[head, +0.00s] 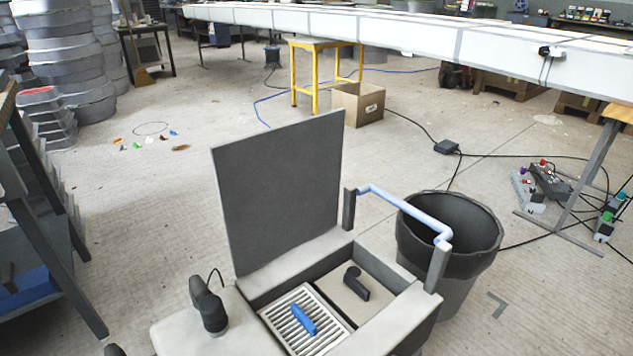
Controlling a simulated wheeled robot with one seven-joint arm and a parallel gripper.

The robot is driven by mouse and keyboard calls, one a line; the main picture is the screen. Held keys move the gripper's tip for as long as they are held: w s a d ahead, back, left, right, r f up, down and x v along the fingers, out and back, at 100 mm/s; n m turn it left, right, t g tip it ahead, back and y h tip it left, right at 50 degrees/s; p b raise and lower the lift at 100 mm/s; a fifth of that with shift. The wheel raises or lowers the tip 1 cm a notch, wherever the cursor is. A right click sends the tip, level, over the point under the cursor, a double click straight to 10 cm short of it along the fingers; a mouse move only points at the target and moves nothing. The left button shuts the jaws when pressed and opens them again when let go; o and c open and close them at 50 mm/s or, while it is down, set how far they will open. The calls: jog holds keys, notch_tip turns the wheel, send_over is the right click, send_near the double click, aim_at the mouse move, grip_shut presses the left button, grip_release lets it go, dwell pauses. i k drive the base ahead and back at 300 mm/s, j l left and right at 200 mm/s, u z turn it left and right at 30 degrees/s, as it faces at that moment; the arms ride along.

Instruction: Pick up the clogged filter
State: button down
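An open box (399,316) stands at the bottom centre of the head view. Its grey lid (280,190) stands upright at the back. Inside, on the left, lies a pale slatted panel (278,316) with a blue handle (303,320). Beside it on the right is a plain beige panel (340,295) with a dark handle (356,283). Both look like filter inserts; I cannot tell for certain which is the clogged filter. My gripper is not in view.
A blue bent bar (405,210) spans two posts at the box's right. A grey bin (450,240) stands right behind it. A dark upright device (208,305) sits on the ledge at left. A rack (40,200) is far left. Cables cross the floor right.

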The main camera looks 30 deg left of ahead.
aim_at(299, 323)
jog(key=k+j, duration=0.15)
jog(key=k, duration=0.4)
jog(key=k+j+z, duration=0.15)
jog(key=k, duration=0.35)
jog(key=k+j+z, duration=0.1)
jog(key=j, duration=0.35)
jog(key=k+j, duration=0.35)
jog(key=k+j+z, duration=0.15)
jog(key=j, duration=0.3)
jog(key=i+j+z, duration=0.1)
jog(key=j+z, duration=0.15)
jog(key=j, duration=2.55)
